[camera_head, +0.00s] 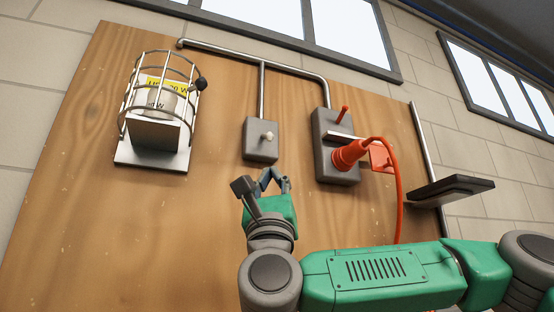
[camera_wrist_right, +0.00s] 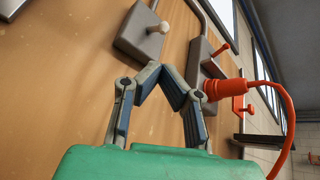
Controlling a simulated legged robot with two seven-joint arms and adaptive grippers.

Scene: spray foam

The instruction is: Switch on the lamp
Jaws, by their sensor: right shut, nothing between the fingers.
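The lamp (camera_head: 152,101) is a bulb with a yellow label inside a wire cage, fixed to the wooden board at the left. The grey switch box (camera_head: 254,153) with a pale knob (camera_head: 267,136) is at the board's middle; the knob also shows in the right wrist view (camera_wrist_right: 163,27). My right gripper (camera_head: 270,174) is just below the switch box, apart from the knob. Its fingertips (camera_wrist_right: 163,75) meet and hold nothing. An orange plug (camera_head: 349,154) sits in the grey socket box (camera_head: 325,171) to the right. My left gripper is out of view.
The wooden board (camera_head: 70,210) stands against a block wall. An orange cable (camera_head: 399,205) hangs from the plug, near my right arm. A red lever (camera_head: 342,115) sticks out above the plug. A dark shelf (camera_head: 450,190) juts out at the right.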

